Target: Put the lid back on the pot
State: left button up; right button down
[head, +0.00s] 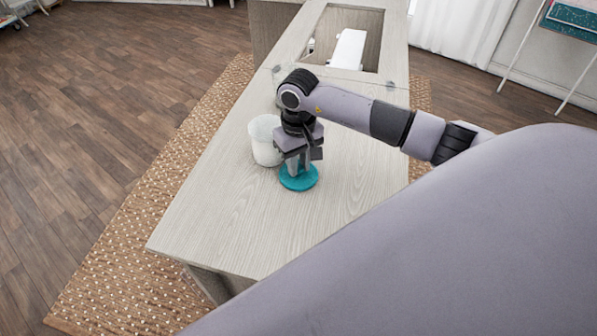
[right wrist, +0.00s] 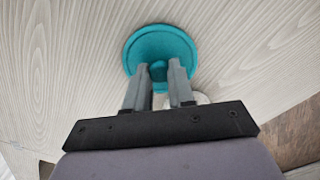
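The teal round lid (head: 299,181) lies flat on the wooden cabinet top, with a small knob at its centre. The white pot (head: 262,141) stands upright just left of and behind the lid; its top looks uncovered. My right gripper (head: 299,168) points down over the lid. In the right wrist view, the fingers of my right gripper (right wrist: 161,68) are apart, with the lid's knob (right wrist: 159,66) between or just beyond the fingertips; I cannot tell whether they touch it. The lid rim (right wrist: 160,31) shows beyond them. My left gripper is not in view.
The cabinet top (head: 225,215) is bare in front of the lid and to its right. A rectangular opening at the far end holds a white sewing machine (head: 348,49). The cabinet's left edge is close to the pot. A brown patterned rug (head: 130,245) lies below.

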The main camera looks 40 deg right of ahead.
aim_at(299, 167)
jog(key=shift+r, duration=0.1)
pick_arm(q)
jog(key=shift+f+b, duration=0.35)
pick_arm(e)
notch_tip(299, 167, up, 20)
dwell(0.4)
